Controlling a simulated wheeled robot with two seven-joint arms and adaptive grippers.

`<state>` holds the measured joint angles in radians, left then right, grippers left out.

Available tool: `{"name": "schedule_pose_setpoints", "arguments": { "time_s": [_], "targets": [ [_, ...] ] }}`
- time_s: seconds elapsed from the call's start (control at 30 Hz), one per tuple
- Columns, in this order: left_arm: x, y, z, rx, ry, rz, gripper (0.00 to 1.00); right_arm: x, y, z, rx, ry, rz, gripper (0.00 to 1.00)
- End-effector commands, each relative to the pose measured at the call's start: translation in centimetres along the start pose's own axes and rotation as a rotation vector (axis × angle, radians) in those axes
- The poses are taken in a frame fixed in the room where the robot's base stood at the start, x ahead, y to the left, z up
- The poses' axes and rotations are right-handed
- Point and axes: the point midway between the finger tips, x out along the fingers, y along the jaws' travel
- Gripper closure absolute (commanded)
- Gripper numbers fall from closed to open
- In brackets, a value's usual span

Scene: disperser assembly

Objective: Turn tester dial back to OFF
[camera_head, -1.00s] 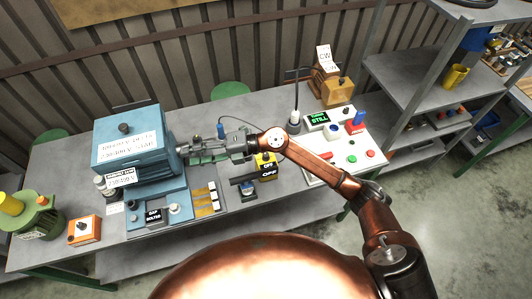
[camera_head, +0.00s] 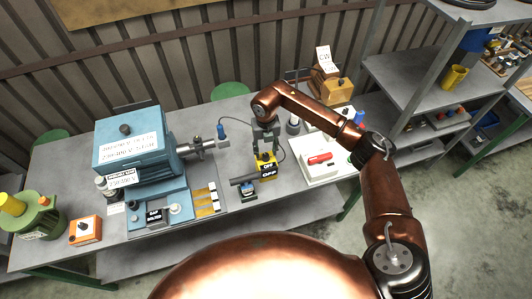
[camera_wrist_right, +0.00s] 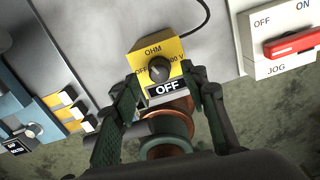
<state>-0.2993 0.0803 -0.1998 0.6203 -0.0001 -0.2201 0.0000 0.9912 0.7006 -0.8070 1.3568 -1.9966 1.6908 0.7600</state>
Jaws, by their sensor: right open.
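The tester (camera_head: 266,170) is a small yellow box on the bench with an OFF plate on its front. In the right wrist view the tester (camera_wrist_right: 183,50) shows OHM, OFF and 500 V marks around a dark round dial (camera_wrist_right: 159,69), with a black OFF plate below. The dial's exact pointing is hard to read. My right gripper (camera_head: 265,145) points down over the tester. In the wrist view the right gripper (camera_wrist_right: 165,92) is open, its fingers apart on both sides of the dial and holding nothing. My left gripper is not in view.
The blue motor (camera_head: 130,145) stands left of the tester, its shaft pointing right. A white panel (camera_head: 325,172) with a red lever (camera_head: 320,158) lies close on the right. A blue-handled probe (camera_head: 221,131) stands behind, and a dark cable runs by the tester.

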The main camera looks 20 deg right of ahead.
Motion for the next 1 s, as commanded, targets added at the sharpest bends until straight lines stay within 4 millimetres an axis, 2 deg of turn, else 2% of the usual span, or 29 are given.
{"name": "schedule_pose_setpoints", "arguments": {
  "time_s": [0.2,0.5,1.0],
  "targets": [
    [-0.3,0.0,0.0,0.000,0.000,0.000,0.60,2.0,0.1,0.0,-0.001,0.000,0.002,0.60],
    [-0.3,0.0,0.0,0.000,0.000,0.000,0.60,2.3,0.1,0.0,-0.002,-0.001,0.002,0.60],
    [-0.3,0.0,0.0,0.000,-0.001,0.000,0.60,2.3,0.1,0.0,-0.002,-0.001,0.002,0.94]
  ]
}}
